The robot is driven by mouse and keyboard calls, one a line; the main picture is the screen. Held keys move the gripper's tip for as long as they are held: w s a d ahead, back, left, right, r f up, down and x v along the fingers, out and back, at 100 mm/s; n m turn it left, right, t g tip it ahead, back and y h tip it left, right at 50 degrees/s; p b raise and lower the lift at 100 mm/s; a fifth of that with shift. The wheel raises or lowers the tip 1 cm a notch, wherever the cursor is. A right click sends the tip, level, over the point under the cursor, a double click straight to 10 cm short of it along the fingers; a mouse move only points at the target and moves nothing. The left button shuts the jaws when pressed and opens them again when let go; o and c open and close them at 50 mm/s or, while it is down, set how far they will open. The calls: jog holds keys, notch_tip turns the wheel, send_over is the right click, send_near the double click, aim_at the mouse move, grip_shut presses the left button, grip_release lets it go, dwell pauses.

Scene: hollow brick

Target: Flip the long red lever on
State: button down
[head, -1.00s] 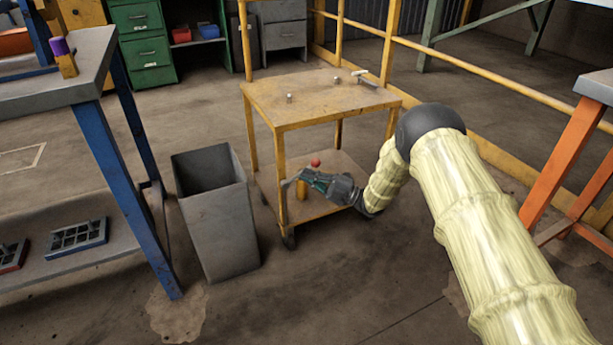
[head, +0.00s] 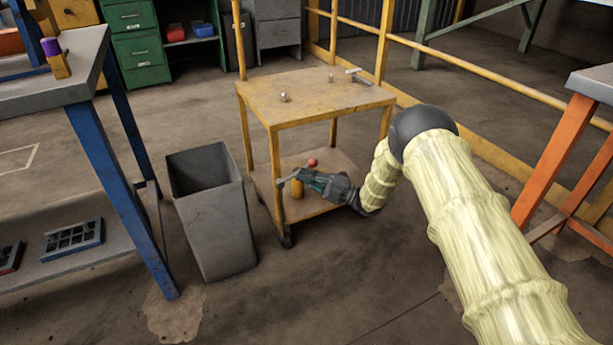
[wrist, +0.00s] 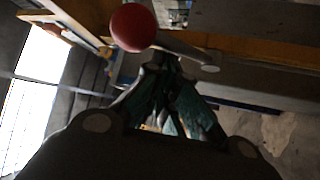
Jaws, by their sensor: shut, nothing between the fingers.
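The lever's red ball knob (head: 312,162) shows just above my gripper, over the lower shelf of the yellow cart. A yellow-orange upright part (head: 297,189) shows below my gripper; I cannot tell if it belongs to the lever. In the wrist view the red knob (wrist: 133,27) is large and close, up and left of my fingers, with a grey rod (wrist: 185,50) running right from it. My gripper (head: 298,177) is shut and empty, pointing left over the lower shelf. Its fingers (wrist: 165,70) end close to the rod; I cannot tell if they touch it.
The yellow cart (head: 312,102) has small metal pieces on its top, which overhangs my gripper. A grey bin (head: 215,220) stands left of the cart. A blue-legged bench (head: 85,95) is at the left, an orange-legged table (head: 560,165) at the right.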

notch_tip(320, 180, up, 3)
jog(key=s+p, duration=0.3)
jog(key=s+d+f+p, duration=0.1)
jog(key=s+d+f, duration=0.1)
jog(key=d+f, duration=0.4)
jog(key=shift+s+d+f+p, duration=0.15)
jog(key=shift+s+d+p, duration=0.1)
jog(key=shift+d+p, duration=0.15)
